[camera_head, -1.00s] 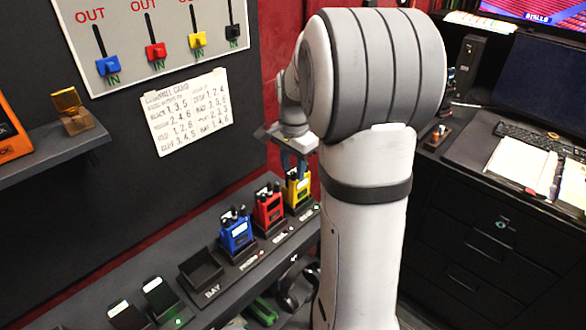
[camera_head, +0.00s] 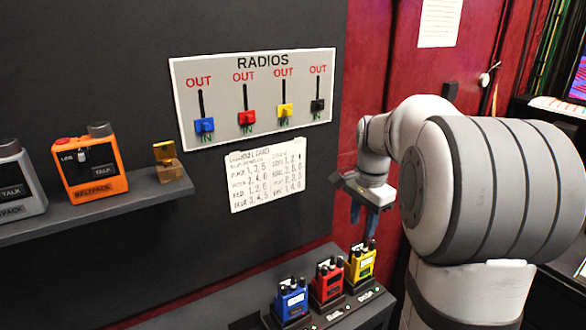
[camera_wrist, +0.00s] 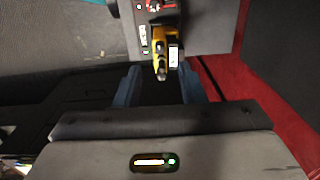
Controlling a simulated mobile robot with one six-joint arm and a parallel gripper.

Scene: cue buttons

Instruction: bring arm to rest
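My gripper (camera_head: 364,217) hangs with its blue fingers pointing down, just above the yellow radio (camera_head: 360,264) in the head view. In the wrist view the two fingers (camera_wrist: 160,86) are apart with nothing held between them. The yellow radio (camera_wrist: 166,50) shows beyond the fingertips there. My arm reaches in from the right of the head view, with its elbow bent.
A red radio (camera_head: 327,283) and a blue radio (camera_head: 291,300) stand left of the yellow one on the dark shelf. A RADIOS panel (camera_head: 260,62) with several sliders and a card (camera_head: 265,178) are on the wall. An orange beltpack (camera_head: 88,172) sits on the left shelf.

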